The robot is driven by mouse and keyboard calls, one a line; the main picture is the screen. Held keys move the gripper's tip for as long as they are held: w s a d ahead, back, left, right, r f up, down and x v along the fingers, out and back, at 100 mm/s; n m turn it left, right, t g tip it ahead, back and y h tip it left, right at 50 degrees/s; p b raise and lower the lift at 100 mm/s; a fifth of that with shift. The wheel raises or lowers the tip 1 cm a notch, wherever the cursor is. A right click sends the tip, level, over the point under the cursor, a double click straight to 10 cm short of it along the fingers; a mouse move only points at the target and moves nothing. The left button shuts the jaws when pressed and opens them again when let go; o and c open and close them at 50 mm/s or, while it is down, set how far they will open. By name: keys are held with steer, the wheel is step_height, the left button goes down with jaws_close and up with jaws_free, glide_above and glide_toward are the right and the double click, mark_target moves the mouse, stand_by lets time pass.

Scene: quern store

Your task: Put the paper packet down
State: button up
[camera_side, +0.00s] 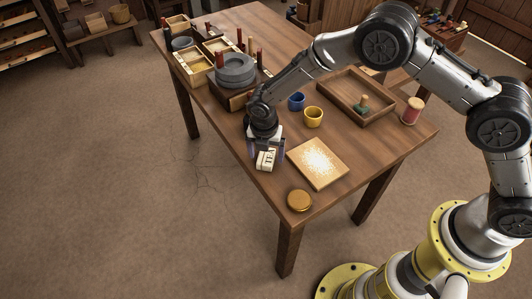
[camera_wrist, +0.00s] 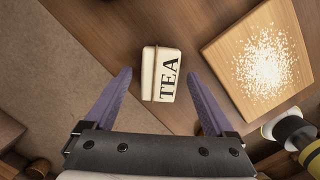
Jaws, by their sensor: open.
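The paper packet (camera_side: 266,161) is small and cream-white with black letters reading TEA. In the side view it is on the wooden table near the left edge. In the wrist view the packet (camera_wrist: 162,74) appears between my fingertips, with a gap on each side. My gripper (camera_side: 266,148) is open above the packet in the side view. Its two purple fingers also show in the wrist view (camera_wrist: 160,73), spread apart and holding nothing. The contact between packet and table is not clearly visible.
A board with pale flour (camera_side: 318,163) lies right of the packet. Blue (camera_side: 296,101) and yellow (camera_side: 313,117) cups, a wooden tray (camera_side: 335,88) and a stone quern (camera_side: 235,70) stand farther back. The table's left edge is close.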

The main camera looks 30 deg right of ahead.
mark_target(265, 162)
step_height(265, 162, up, 12)
steer(key=s+a, duration=0.1)
steer(key=s+d+r+m+t, duration=0.1)
steer(key=s+d+r+m, duration=0.3)
steer(key=d+r+m, duration=0.5)
steer(key=s+d+r+m+t+y, duration=0.1)
steer(key=s+d+r+m, duration=0.4)
steer(key=s, duration=0.3)
steer(key=s+d+r+m+t, duration=0.1)
steer(key=s+d+r+m, duration=0.4)
steer(key=s, duration=0.3)
steer(key=s+d+m+t, duration=0.1)
steer(key=s+m, duration=0.7)
steer(key=s, duration=0.2)
steer(key=shift+d+f, duration=0.15)
steer(key=shift+d, duration=0.1)
